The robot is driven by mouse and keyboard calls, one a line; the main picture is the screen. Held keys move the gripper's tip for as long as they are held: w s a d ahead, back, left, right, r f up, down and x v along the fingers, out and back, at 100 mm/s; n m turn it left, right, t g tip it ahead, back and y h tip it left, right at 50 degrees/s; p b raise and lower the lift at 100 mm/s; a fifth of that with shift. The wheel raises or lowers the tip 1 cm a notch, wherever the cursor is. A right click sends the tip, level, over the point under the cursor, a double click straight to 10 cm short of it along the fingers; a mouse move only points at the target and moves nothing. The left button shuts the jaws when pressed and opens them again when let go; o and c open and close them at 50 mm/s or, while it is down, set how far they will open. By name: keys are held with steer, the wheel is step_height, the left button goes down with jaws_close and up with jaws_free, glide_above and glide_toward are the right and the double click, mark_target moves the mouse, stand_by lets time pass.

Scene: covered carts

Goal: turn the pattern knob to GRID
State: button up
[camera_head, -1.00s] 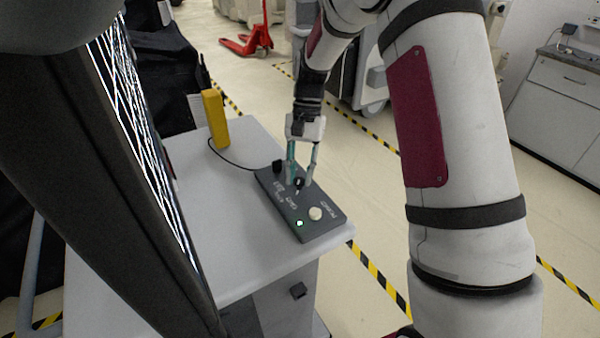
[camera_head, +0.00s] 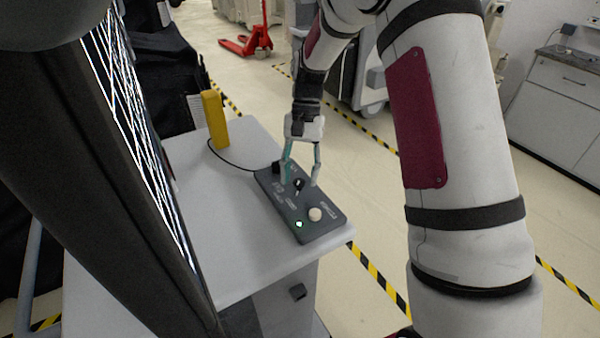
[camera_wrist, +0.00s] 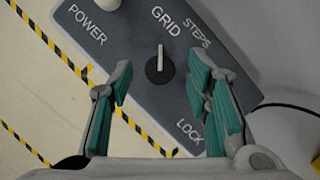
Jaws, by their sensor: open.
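The dark grey control box (camera_head: 327,226) lies on the white cart top. Its black pattern knob (camera_wrist: 160,70) shows in the wrist view with its white pointer line toward the GRID label (camera_wrist: 166,20); the STEPS label (camera_wrist: 197,33) is to the right and LOCK (camera_wrist: 189,131) below. In the head view the knob (camera_head: 298,184) sits between the fingertips of my gripper (camera_head: 301,181). My gripper, also in the wrist view (camera_wrist: 160,84), is open, its teal-padded fingers apart on both sides of the knob, not touching it.
A round pale button (camera_head: 315,214) and a lit green lamp (camera_head: 299,224) are on the box's near end. A second black knob (camera_head: 277,168) is at its far end. A yellow block (camera_head: 215,119) stands behind on the cart (camera_head: 190,180). A screen with white lines (camera_head: 128,100) is at left.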

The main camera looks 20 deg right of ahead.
steer(key=v, duration=1.2)
steer(key=shift+s+a, duration=0.1)
steer(key=s+a+r+n+t+h, duration=0.2)
steer(key=s+r+n+t, duration=0.15)
steer(key=s+r, duration=0.9)
steer(key=s+f+n+t, duration=0.1)
steer(key=s+f+t, duration=0.1)
steer(key=s, duration=0.6)
steer(key=s+f+n+t, duration=0.1)
steer(key=s+n+t, duration=0.1)
steer(key=s, duration=0.6)
steer(key=shift+s+f+t+h, duration=0.3)
steer(key=shift+s+f+t, duration=0.1)
steer(key=shift+t, duration=0.25)
steer(key=shift+a, duration=0.15)
